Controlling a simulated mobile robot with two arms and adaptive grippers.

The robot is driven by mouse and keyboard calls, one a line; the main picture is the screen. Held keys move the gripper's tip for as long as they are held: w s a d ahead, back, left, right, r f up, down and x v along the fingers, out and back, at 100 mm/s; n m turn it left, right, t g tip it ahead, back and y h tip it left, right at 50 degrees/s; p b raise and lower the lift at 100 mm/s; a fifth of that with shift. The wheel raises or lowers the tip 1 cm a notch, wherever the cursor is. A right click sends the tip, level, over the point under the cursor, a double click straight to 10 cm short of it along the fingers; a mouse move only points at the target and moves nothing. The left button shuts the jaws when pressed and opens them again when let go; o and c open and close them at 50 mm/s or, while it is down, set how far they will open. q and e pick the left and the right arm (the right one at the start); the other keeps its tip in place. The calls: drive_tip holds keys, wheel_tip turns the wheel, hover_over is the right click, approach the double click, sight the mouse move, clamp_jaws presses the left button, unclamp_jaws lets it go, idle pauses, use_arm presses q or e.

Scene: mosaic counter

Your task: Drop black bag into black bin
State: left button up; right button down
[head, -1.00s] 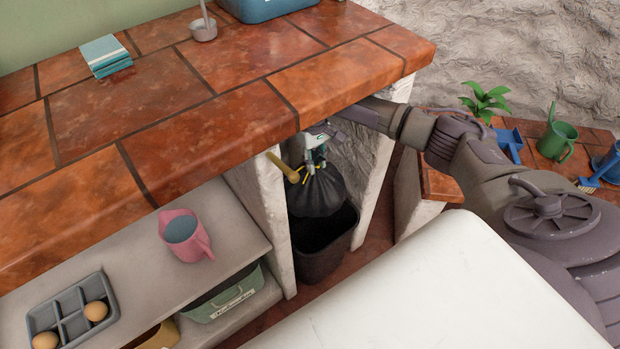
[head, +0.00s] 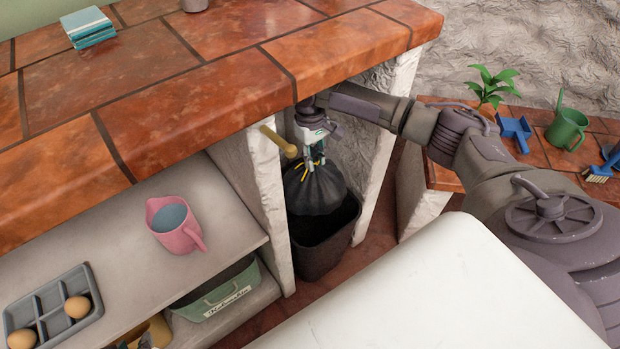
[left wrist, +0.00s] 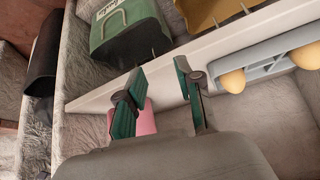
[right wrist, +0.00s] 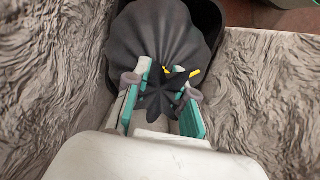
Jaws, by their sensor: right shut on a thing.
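The black bag (head: 315,189) hangs by its gathered neck with yellow ties from my right gripper (head: 316,160), under the counter. In the right wrist view, the fingers of my right gripper (right wrist: 166,100) are closed on the neck of the bag (right wrist: 163,38). The black bin (head: 322,255) stands on the floor in the gap between two rough walls. The bag's lower part is over the bin's mouth; I cannot tell how far inside it reaches. My left gripper (left wrist: 160,98) is open and empty near the shelf. The bin also shows in the left wrist view (left wrist: 43,62).
The tiled counter (head: 180,100) overhangs my right arm. A wooden peg (head: 279,141) sticks out beside the gripper. The shelf holds a pink jug (head: 175,228) and an egg tray (head: 48,310); a green bin (head: 228,300) is below. Plant and watering can (head: 567,128) stand at right.

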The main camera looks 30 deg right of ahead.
drive_tip(key=shift+f+b, duration=0.7)
drive_tip(key=shift+b, duration=0.35)
use_arm(q)
drive_tip(key=w+d+r+t+h, duration=0.1)
drive_tip(key=w+d+r+t, duration=0.2)
drive_tip(key=w+r+t, duration=0.3)
drive_tip(key=shift+w+r+h, duration=0.4)
drive_tip(key=shift+w+r, duration=0.4)
drive_tip(key=shift+w, duration=0.1)
drive_tip(key=shift+d, duration=0.1)
use_arm(e)
drive_tip(key=c, duration=0.9)
unclamp_jaws()
drive_tip(key=shift+f, duration=0.15)
drive_tip(key=r, duration=0.5)
drive_tip(key=w+r, duration=0.1)
drive_tip(key=r, duration=0.1)
drive_tip(key=shift+r, duration=0.3)
use_arm(q)
drive_tip(key=shift+s, duration=0.1)
use_arm(e)
drive_tip(key=shift+s, duration=0.15)
